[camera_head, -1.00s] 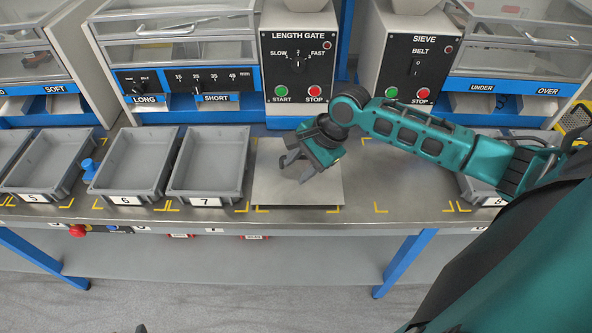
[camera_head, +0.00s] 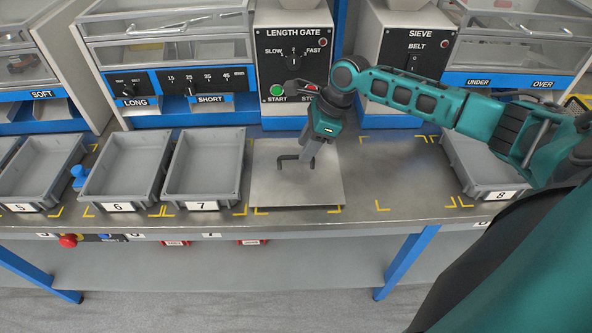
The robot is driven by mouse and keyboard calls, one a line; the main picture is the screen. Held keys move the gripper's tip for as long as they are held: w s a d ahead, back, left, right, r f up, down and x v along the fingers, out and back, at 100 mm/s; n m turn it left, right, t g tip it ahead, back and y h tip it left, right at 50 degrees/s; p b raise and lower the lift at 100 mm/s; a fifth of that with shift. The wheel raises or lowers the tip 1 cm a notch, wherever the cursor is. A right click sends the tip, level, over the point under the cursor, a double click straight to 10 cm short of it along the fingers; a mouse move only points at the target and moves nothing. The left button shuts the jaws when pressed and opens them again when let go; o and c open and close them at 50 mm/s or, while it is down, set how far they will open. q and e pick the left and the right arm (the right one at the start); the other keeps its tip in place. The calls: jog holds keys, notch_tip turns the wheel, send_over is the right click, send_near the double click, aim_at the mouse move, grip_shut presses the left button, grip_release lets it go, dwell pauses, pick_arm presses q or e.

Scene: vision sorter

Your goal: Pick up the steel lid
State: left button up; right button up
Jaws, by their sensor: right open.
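The steel lid (camera_head: 292,192) is a flat, square, pale metal plate lying on the workbench to the right of tray 7. A dark bracket-shaped handle (camera_head: 287,158) shows on its upper middle part. My right gripper (camera_head: 309,157) is above the lid, pointing down with its fingers close to the handle's right end. It is open; I cannot tell whether the fingers touch the handle or stand around it. The gripper hides part of the lid's far side. My left gripper is not in view.
Grey trays 5 (camera_head: 42,170), 6 (camera_head: 125,172) and 7 (camera_head: 205,170) stand to the left, with a small blue object (camera_head: 79,175) between 5 and 6. Tray 8 (camera_head: 487,180) stands at the right. The bench (camera_head: 400,180) between lid and tray 8 is clear.

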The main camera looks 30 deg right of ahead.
aim_at(296, 157)
jog(key=x, duration=0.1)
jog(key=b+x, duration=0.1)
jog(key=x, duration=0.3)
jog(key=shift+w+a, duration=0.2)
jog(key=shift+a, duration=0.1)
jog(key=shift+r, duration=0.1)
grip_shut()
